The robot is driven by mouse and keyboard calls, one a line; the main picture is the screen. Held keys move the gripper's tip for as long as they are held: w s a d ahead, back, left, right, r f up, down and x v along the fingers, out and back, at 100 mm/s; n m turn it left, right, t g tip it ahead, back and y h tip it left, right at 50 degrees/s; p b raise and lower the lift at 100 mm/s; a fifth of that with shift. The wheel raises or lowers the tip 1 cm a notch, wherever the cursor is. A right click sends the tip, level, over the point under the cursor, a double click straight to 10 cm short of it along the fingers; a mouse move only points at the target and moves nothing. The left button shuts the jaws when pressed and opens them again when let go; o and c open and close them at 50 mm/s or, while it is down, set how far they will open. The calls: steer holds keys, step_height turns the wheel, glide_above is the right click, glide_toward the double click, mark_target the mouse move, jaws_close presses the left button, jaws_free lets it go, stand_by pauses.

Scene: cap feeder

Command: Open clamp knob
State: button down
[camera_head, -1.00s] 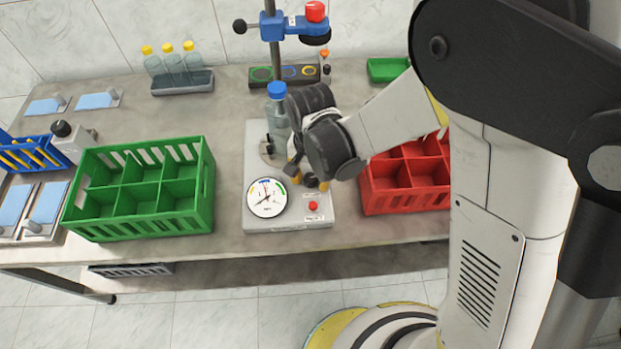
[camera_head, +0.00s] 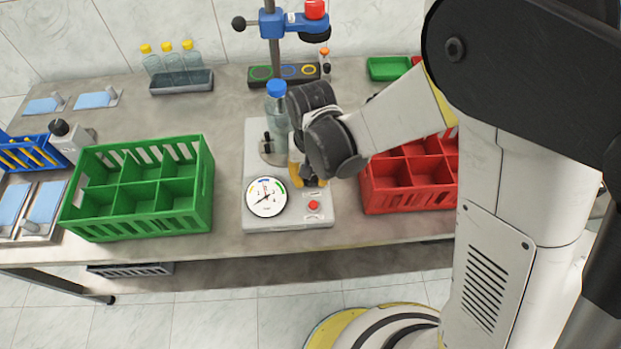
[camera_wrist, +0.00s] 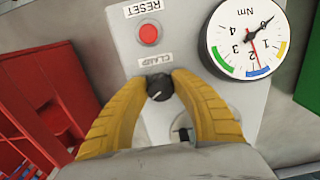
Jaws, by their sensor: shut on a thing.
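The black clamp knob (camera_wrist: 160,87) sits on the grey tester base (camera_head: 262,222), just by the CLAMP label in the wrist view. A pale mark shows on its face. My gripper (camera_wrist: 159,80) has its yellow fingers closed on the two sides of the knob. In the head view my gripper (camera_head: 307,179) points down at the base and hides the knob. A clear bottle with a blue cap (camera_head: 277,88) stands upright on the base beside a dark clamp part (camera_head: 267,140). The bottle's right side is partly hidden by my wrist.
A round torque gauge (camera_head: 266,197) and a red RESET button (camera_head: 314,205) are close to my fingers. A green crate (camera_head: 140,222) stands left, a red crate (camera_head: 400,203) right. A blue head on a post (camera_head: 274,50) rises behind the bottle.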

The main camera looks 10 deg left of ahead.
steer(key=n, duration=0.5)
steer(key=shift+n+b, duration=0.3)
steer(key=shift+b, duration=0.1)
steer(key=n, duration=0.5)
steer(key=shift+d+n, duration=0.1)
steer(key=shift+n, duration=0.2)
steer(key=c, duration=1)
jaws_free()
steer(key=shift+w, duration=0.1)
steer(key=shift+r, duration=0.1)
step_height(320, 180, up, 12)
steer(key=shift+f, duration=0.1)
